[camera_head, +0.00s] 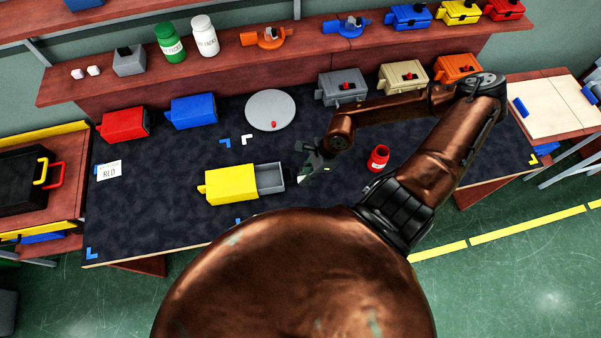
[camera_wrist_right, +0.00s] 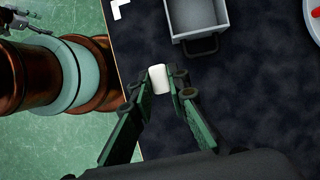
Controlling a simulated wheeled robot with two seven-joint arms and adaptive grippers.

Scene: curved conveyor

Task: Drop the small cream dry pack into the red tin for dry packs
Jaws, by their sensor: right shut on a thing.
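My right gripper (camera_head: 308,170) is over the dark table, just right of the grey drawer of a yellow box. In the right wrist view the right gripper (camera_wrist_right: 160,88) is shut on a small cream dry pack (camera_wrist_right: 157,76), which stands out between the fingertips. A small red tin (camera_head: 379,157) stands on the table to the right of the gripper, apart from it, with its open top facing up. A dark jointed part at the upper left of the wrist view may be my left gripper (camera_wrist_right: 14,24); its jaws cannot be made out.
The yellow box (camera_head: 232,184) has its grey drawer (camera_head: 270,177) pulled out. A grey round plate (camera_head: 270,109) with a small red piece lies behind. Red (camera_head: 125,124) and blue (camera_head: 193,110) boxes stand at the back left. Grey, tan and orange boxes line the back right.

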